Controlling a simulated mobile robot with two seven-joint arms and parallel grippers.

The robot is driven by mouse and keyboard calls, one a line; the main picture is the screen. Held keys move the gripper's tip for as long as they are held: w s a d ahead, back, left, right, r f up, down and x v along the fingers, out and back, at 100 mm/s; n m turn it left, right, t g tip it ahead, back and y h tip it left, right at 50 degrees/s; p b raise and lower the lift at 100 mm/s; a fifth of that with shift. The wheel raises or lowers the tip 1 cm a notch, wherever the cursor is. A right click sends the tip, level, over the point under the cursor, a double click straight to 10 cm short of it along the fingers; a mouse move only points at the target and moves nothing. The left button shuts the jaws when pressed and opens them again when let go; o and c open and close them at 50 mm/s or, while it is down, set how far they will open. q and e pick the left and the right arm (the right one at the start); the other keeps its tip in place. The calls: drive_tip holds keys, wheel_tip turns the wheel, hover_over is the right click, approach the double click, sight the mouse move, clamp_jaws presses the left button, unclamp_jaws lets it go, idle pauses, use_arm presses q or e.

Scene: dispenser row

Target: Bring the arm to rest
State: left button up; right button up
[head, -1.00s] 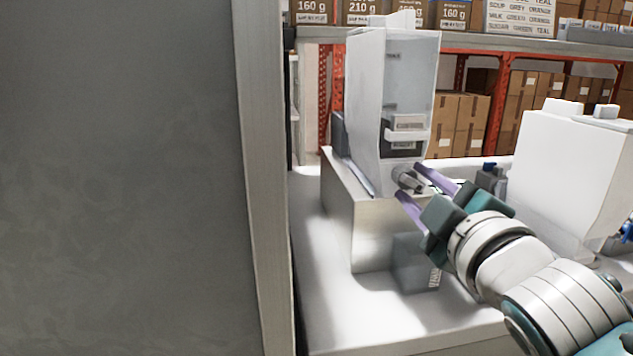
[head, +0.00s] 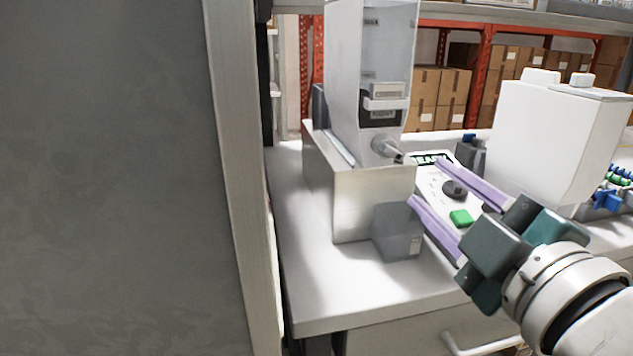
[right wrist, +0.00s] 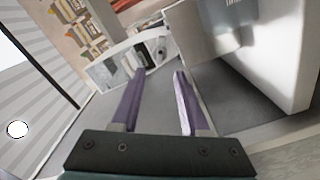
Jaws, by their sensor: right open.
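My right gripper (head: 428,183) is open, its two purple fingers spread apart with nothing between them. In the head view it is in front of and to the right of the tall clear-fronted dispenser (head: 385,70), apart from the dispenser's round spout (head: 388,149). The right wrist view also shows the open gripper (right wrist: 158,85) with an empty gap. My left gripper is not in view.
A white counter (head: 300,290) carries the dispenser's block base (head: 335,190) and a white container (head: 545,140). A green button (head: 461,217) and dark knob (head: 455,190) sit on a panel behind the fingers. A large grey panel (head: 110,180) blocks the left. Shelves with cartons (head: 440,95) stand behind.

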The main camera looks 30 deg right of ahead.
drive_tip(key=shift+s, duration=0.15)
idle(0.3)
drive_tip(key=s+a+f+m+g+y+p, duration=0.1)
drive_tip(key=s+a+m+g+y+p, duration=0.1)
drive_tip(key=s+a+m+g+p, duration=0.4)
drive_tip(key=s+a+m+g+y+p, duration=0.1)
drive_tip(key=s+a+g+y+p, duration=0.1)
drive_tip(key=s+g+p, duration=0.5)
drive_tip(key=s+r+g+p, duration=0.1)
drive_tip(key=s+r+p, duration=0.2)
drive_tip(key=r+p, duration=3.2)
drive_tip(key=shift+v, duration=0.9)
